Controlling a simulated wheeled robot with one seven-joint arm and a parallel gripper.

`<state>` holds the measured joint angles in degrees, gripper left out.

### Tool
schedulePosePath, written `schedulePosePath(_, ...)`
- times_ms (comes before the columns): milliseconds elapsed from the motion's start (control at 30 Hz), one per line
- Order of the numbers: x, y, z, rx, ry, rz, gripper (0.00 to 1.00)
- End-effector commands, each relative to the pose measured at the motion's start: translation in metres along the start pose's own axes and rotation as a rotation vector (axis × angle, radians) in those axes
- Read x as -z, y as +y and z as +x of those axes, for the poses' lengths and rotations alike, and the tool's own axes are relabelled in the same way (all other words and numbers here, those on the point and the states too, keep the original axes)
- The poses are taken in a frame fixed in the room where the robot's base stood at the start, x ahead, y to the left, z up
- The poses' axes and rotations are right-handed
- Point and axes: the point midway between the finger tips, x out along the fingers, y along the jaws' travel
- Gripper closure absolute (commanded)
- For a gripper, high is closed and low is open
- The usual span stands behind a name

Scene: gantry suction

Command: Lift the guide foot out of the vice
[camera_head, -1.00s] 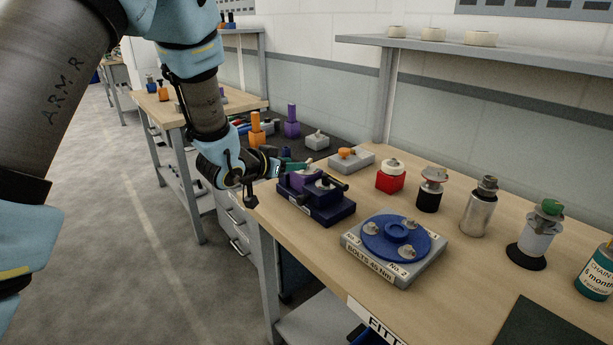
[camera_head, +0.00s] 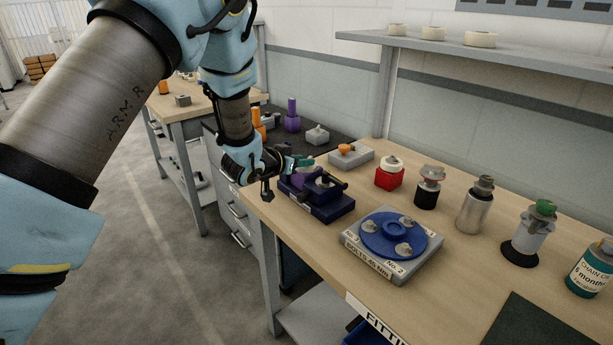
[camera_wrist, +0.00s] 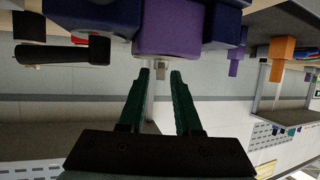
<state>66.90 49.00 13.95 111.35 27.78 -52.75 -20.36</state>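The dark blue vice (camera_head: 322,208) stands on the bench, left of the blue turntable. A purple block, which I take to be the guide foot (camera_head: 301,180), sits between its jaws, partly hidden by my gripper and the vice. In the upturned wrist view the purple block (camera_wrist: 170,35) shows at the top, with dark blue vice parts (camera_wrist: 95,14) on both sides. My gripper (camera_wrist: 160,75) has its two green fingers apart with nothing held between them. Their tips point at the purple block and appear just short of it. In the head view my gripper (camera_head: 302,162) is at the vice's far left side.
The blue turntable (camera_head: 377,236) on its grey base stands right of the vice. A red block (camera_head: 389,179), a silver canister (camera_head: 473,210) and other parts stand behind. A grey block with an orange knob (camera_head: 349,157) is beyond the vice. A shelf (camera_head: 430,47) overhangs the back.

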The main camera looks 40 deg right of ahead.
Motion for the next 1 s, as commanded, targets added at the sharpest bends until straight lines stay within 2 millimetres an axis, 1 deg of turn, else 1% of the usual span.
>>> schedulePosePath(33, 0.0001, 0.0, -0.0001, 0.0, 0.0, 0.0, 0.74)
schedulePosePath(267, 0.0001, 0.0, -0.0002, 0.0, 0.0, 0.0, 1.0)
schedulePosePath(1000, 0.0002, -0.0002, -0.0003, 0.0, 0.0, 0.0, 1.0)
